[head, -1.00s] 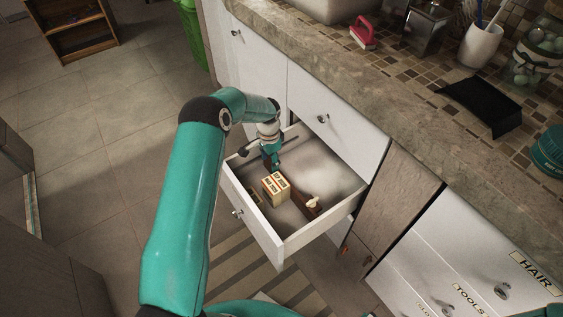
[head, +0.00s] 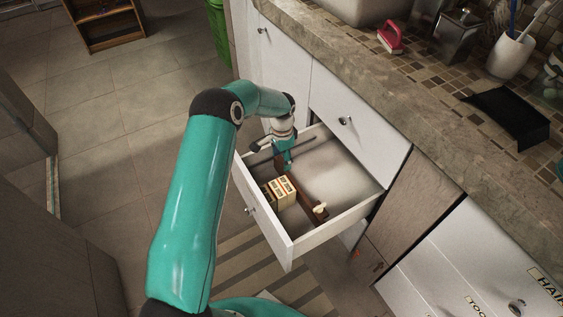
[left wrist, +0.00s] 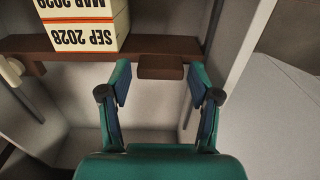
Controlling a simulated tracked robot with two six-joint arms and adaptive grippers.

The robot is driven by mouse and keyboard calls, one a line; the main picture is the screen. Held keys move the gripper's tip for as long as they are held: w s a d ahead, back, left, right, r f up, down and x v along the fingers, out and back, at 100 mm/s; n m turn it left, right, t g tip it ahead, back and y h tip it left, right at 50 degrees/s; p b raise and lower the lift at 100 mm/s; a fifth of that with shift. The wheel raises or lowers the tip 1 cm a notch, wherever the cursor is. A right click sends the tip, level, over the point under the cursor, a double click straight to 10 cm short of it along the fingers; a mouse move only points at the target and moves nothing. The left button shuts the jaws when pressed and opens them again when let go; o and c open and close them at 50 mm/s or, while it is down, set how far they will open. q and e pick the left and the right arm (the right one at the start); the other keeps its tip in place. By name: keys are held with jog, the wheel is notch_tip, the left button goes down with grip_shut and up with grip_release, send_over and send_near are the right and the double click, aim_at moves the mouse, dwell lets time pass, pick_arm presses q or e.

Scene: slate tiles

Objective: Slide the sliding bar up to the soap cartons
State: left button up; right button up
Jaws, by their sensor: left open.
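The soap cartons (head: 282,191), cream with dark and red-orange label bands, stand in the open drawer towards its front. They also show at top left in the left wrist view (left wrist: 85,22). The brown sliding bar (head: 305,196) lies right beside them, with a pale knob (head: 320,208) near one end; whether they touch is unclear. In the left wrist view the bar (left wrist: 60,50) crosses the top, with a small brown block (left wrist: 160,66) on its near side. My left gripper (left wrist: 161,82) is open, its fingertips on either side of that block. My right gripper is out of view.
The drawer's white walls (head: 338,222) stand close around the gripper. The drawer floor behind the bar (head: 335,170) is bare. A closed drawer front (head: 358,128) and the stone counter (head: 400,115) rise behind it.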

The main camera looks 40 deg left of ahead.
pick_arm(q)
notch_tip(320, 180, up, 10)
dwell(0.3)
jog(key=shift+f, duration=0.1)
jog(key=shift+s, duration=0.1)
jog(key=c, duration=0.4)
jog(key=shift+m, duration=0.3)
jog(key=shift+c, duration=0.2)
notch_tip(320, 180, up, 5)
jog(key=m+b, duration=0.4)
jog(key=m, duration=1.3)
jog(key=f+b, duration=0.1)
jog(key=f, duration=0.4)
jog(key=f+b, duration=0.2)
jog(key=f, duration=0.4)
jog(key=f+b, duration=0.1)
jog(key=f, duration=0.5)
jog(key=shift+w, duration=0.3)
